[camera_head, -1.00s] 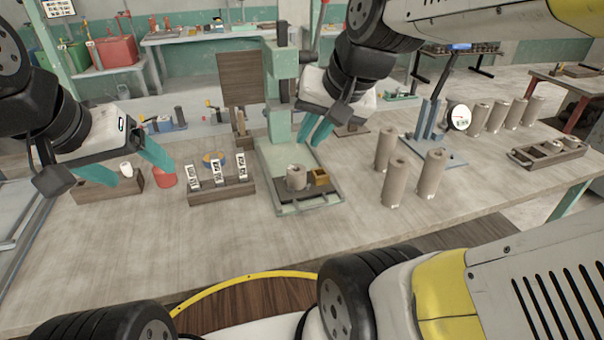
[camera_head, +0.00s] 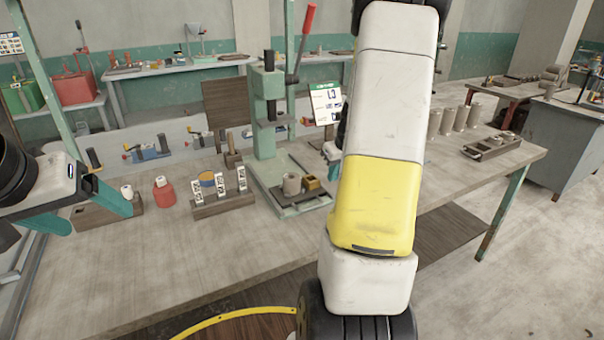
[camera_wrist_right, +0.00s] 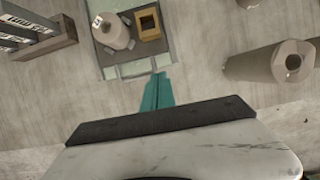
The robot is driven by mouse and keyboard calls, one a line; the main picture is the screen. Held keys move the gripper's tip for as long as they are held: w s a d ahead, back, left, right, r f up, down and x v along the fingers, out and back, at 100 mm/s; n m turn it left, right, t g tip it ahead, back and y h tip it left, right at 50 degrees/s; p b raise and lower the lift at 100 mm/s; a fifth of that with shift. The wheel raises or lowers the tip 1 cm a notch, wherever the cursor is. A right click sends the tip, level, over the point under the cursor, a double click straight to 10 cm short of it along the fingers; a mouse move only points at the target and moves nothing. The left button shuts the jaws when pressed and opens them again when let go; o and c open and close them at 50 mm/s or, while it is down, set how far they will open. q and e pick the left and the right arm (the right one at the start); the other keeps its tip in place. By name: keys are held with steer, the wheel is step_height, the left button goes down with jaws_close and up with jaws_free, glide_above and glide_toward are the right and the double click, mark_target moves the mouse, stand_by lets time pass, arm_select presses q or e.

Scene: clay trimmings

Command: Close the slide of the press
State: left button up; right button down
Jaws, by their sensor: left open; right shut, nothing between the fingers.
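The green press (camera_head: 266,112) stands on the table with its red-handled lever (camera_head: 304,38) raised. On its base, a dark slide plate (camera_head: 284,197) carries a grey clay cylinder (camera_head: 291,184) and a small yellow-brown block (camera_head: 311,183). The right wrist view also shows the cylinder (camera_wrist_right: 114,31) and the block (camera_wrist_right: 149,26). My right gripper (camera_wrist_right: 158,82) is shut and empty, its teal fingertips near the front edge of the press base in that view. In the head view my right arm hides most of it. My left gripper (camera_head: 98,220) is open and empty at the left.
A wooden rack with labelled pieces (camera_head: 222,204) stands left of the press. A red bottle (camera_head: 163,194) and wooden box (camera_head: 92,214) are farther left. The front of the table is clear.

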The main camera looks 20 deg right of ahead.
mark_target(317, 190)
steer(key=x, duration=0.8)
steer(key=shift+f, duration=0.3)
steer(key=w, duration=0.3)
steer(key=shift+w+a+f, duration=0.2)
steer(key=shift+w+a, duration=0.05)
steer(key=shift+w, duration=0.45)
